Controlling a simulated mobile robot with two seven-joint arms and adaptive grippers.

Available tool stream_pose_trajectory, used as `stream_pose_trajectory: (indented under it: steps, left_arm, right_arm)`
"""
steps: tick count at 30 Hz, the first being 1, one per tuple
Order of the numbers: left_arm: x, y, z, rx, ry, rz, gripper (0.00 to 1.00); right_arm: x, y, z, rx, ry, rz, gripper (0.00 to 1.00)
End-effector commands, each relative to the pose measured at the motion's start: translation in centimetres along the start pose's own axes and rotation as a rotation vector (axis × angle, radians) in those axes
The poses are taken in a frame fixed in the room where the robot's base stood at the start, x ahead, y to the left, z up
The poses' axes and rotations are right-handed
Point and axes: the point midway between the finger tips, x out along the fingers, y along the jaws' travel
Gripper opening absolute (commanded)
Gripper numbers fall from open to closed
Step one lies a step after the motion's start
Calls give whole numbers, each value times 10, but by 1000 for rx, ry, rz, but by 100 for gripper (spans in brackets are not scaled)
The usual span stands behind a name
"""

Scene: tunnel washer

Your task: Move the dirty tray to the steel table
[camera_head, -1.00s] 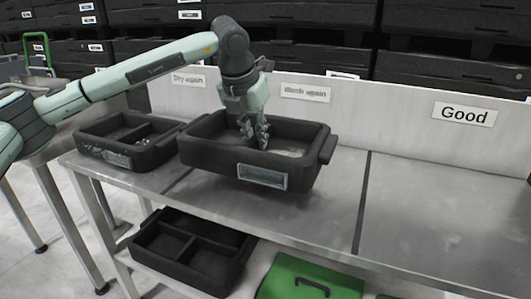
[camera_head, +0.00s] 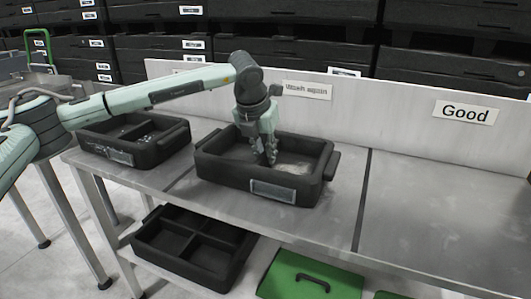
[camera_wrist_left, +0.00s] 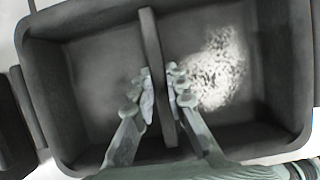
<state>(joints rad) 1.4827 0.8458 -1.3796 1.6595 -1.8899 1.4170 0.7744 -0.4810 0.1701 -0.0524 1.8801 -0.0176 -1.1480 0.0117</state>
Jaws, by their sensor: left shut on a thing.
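The dirty tray is a dark tray (camera_head: 225,180) with a light, speckled stain in one compartment, on or just over the steel table (camera_head: 300,222) in front of the "Wash again" sign. In the left wrist view the tray (camera_wrist_left: 45,95) shows a central divider (camera_wrist_left: 153,45) and the pale stain (camera_wrist_left: 215,75) right of it. My left gripper (camera_head: 268,158) reaches down into the tray from above. In the left wrist view my left gripper (camera_wrist_left: 160,98) is shut on the divider, one finger on each side. My right gripper is not in view.
Another dark tray (camera_head: 165,147) stands at the table's left end. A compartmented black tray (camera_head: 190,270) and a green case (camera_head: 290,290) are on the shelf below. The table section by the "Good" sign (camera_head: 465,112) is clear. Stacked black trays (camera_head: 460,60) stand behind.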

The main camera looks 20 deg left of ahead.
Motion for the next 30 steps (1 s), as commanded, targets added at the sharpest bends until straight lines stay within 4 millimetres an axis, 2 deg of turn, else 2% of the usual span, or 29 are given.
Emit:
stream_pose_trajectory:
  steps: [1, 2, 6, 17, 19, 23, 30]
  left_arm:
    - [1, 0, 0, 0, -1, 0, 0]
    - [0, 0, 0, 0, 0, 0, 17]
    - [0, 0, 0, 0, 0, 0, 34]
    - [-2, 0, 1, 0, 0, 0, 34]
    - [-7, 0, 1, 0, -2, 0, 34]
    - [-30, 0, 1, 1, -4, -2, 34]
    - [-84, 0, 2, 0, -4, -1, 34]
  right_arm:
    - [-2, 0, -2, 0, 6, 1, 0]
    - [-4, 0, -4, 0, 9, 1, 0]
    - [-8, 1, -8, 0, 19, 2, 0]
    - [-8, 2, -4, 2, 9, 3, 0]
    - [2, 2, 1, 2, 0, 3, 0]
    - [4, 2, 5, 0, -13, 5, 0]
    - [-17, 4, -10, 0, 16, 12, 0]
